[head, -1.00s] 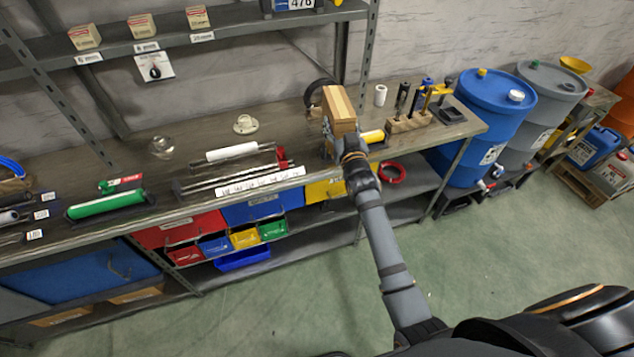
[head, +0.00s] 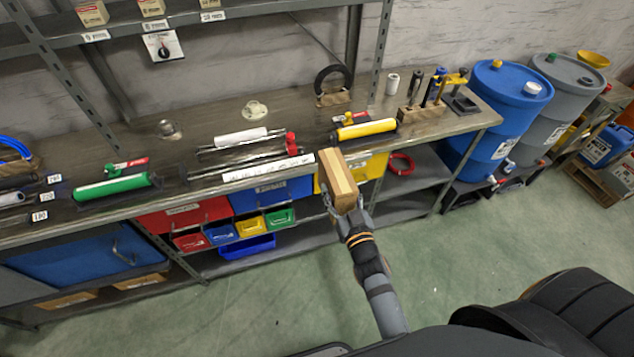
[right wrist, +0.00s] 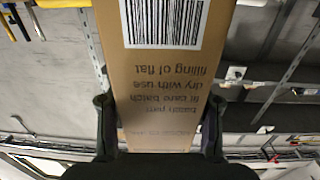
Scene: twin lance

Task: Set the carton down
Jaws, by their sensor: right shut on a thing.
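The carton (head: 337,179) is a brown box with a pale stripe. In the head view my right gripper (head: 343,203) is shut on it and holds it in front of the bench's front edge, off any surface. In the right wrist view the carton (right wrist: 165,85) fills the middle, with a barcode and upside-down print, between the two dark fingers of the right gripper (right wrist: 158,130). The bench top (head: 225,115) lies behind and to the left of it. My left gripper is not in view.
On the bench, a yellow tube (head: 366,129), a white roll (head: 240,137) in a rack, a green tube (head: 112,187) and a black ring (head: 334,80) stand near. Blue (head: 500,110) and grey drums are at the right. Bare bench top shows between the items.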

